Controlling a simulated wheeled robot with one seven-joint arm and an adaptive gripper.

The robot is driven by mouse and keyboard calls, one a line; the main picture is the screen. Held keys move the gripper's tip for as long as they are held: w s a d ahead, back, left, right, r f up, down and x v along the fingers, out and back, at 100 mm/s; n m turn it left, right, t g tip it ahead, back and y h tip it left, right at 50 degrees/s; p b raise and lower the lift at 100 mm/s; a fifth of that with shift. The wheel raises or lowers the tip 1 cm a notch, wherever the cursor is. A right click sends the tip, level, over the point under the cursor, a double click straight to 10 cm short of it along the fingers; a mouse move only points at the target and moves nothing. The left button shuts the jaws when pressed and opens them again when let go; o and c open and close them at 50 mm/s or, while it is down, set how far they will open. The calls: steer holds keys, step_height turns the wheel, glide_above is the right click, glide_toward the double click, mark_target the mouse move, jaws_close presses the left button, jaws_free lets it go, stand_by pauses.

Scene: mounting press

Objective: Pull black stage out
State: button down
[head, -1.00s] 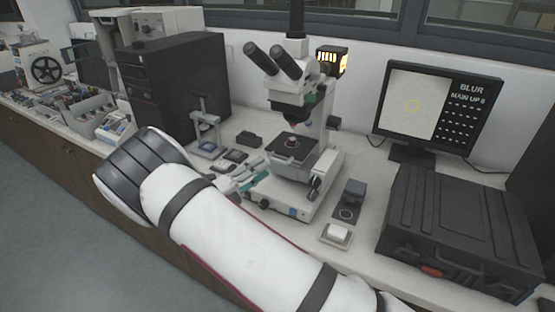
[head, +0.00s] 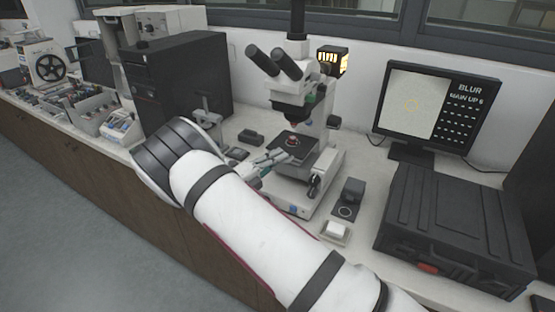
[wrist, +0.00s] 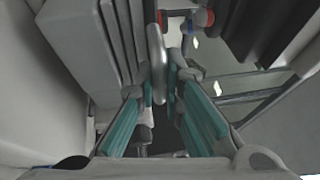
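The black stage (head: 297,145) is on the microscope (head: 300,95), below its lenses, and carries a small round reddish piece. My gripper (head: 286,153) reaches the stage's left front edge in the head view. In the wrist view its teal-padded fingers (wrist: 160,82) are apart. A silver rounded bar (wrist: 157,50) shows between or just beyond their tips; I cannot tell whether they touch it. Whether the fingers touch the stage is also unclear.
A small stand (head: 207,103) and a black computer case (head: 180,80) are left of the microscope. A small black device (head: 352,191) and a white block (head: 336,230) are at its right front. A black case (head: 455,225) and a monitor (head: 440,105) stand further right.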

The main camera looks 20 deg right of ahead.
steer(key=s+a, duration=0.6)
stand_by(0.3)
steer(key=c, duration=1.7)
jaws_free()
steer(key=v, duration=1.2)
